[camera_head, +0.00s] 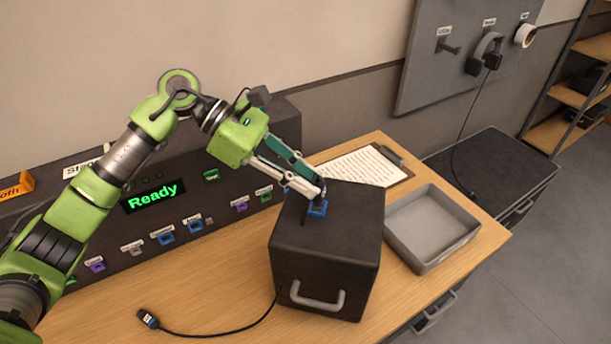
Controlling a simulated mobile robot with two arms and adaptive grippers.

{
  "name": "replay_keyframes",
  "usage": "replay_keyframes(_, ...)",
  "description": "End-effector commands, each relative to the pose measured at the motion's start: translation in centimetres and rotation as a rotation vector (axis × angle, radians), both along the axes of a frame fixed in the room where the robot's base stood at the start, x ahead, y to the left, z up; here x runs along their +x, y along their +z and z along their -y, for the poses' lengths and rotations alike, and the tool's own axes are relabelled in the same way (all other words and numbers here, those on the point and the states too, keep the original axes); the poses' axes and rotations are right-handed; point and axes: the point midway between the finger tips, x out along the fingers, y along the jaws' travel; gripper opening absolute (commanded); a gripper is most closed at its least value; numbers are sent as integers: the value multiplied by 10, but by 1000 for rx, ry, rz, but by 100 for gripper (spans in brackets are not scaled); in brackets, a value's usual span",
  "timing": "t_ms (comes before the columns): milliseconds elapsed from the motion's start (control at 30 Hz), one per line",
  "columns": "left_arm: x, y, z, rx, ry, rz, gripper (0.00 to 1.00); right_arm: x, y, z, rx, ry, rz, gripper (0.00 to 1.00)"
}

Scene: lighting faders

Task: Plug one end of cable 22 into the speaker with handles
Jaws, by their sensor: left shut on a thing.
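The speaker (322,258) is a dark box on the wooden table, with a light grey handle (317,297) on its front. My left gripper (316,198) reaches down from the left to the speaker's top. It is shut on a small blue piece (318,209) at the top surface; whether this is a cable plug or a socket part is hard to tell. A black cable (228,332) lies on the table, with a black and blue plug (148,318) at its left end. Its other end passes out of sight by the speaker's left side. Its number is unreadable. My right gripper is not in view.
A long dark console (215,178) with a green "Ready" display and coloured faders stands behind. A grey tray (432,225) and a clipboard (365,168) lie to the right. A panel (440,75) with hanging items is on the wall.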

Motion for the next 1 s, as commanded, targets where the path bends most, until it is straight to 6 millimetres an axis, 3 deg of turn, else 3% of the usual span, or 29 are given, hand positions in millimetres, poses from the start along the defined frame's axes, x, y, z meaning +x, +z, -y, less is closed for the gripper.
replay_keyframes(1000, 0, 0, -1, 0, -1, 1, 0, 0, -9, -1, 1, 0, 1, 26)
